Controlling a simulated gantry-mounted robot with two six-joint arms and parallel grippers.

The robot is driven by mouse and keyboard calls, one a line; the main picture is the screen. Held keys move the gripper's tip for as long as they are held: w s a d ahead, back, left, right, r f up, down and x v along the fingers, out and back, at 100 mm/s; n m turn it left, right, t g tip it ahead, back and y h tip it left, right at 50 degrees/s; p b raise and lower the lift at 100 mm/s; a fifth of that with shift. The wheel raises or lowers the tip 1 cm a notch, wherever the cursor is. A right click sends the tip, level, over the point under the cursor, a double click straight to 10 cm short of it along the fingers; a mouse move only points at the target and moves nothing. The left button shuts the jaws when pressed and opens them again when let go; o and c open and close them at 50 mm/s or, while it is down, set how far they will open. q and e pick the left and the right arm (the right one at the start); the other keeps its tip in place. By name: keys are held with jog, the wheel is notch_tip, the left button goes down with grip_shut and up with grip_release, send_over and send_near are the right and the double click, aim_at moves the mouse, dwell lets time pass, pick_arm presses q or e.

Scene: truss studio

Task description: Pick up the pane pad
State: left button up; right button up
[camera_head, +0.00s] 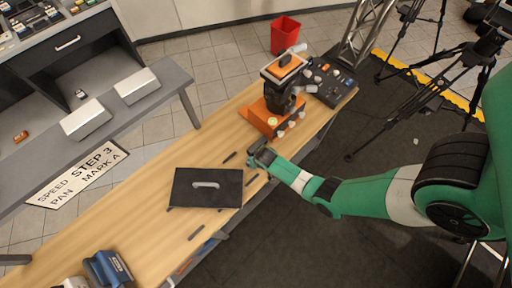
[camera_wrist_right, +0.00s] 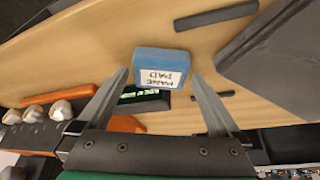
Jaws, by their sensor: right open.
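The pane pad is a blue block (camera_wrist_right: 155,62) with a white label reading "PANE PAD". In the right wrist view it lies on the wooden table, between the two fingers of my right gripper (camera_wrist_right: 159,74), with a gap on each side. In the head view my right gripper (camera_head: 260,155) is over the table's right edge, beside the dark panel; the pad cannot be made out clearly there. The right gripper is open and holds nothing. My left gripper is not in view.
A dark panel with a handle (camera_head: 206,202) lies left of the gripper. An orange machine (camera_head: 264,118) with knobs stands behind it, and a control box (camera_head: 332,84) beyond. A small dark display (camera_wrist_right: 150,100) is near the pad. A blue object (camera_head: 108,268) sits at the near left.

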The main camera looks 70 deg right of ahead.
jog(key=shift+w+d+f, duration=0.1)
jog(key=shift+f, duration=0.35)
jog(key=shift+r, duration=0.15)
jog(key=c, duration=1.2)
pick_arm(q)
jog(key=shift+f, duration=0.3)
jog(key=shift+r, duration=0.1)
pick_arm(e)
jog(key=shift+r, duration=0.15)
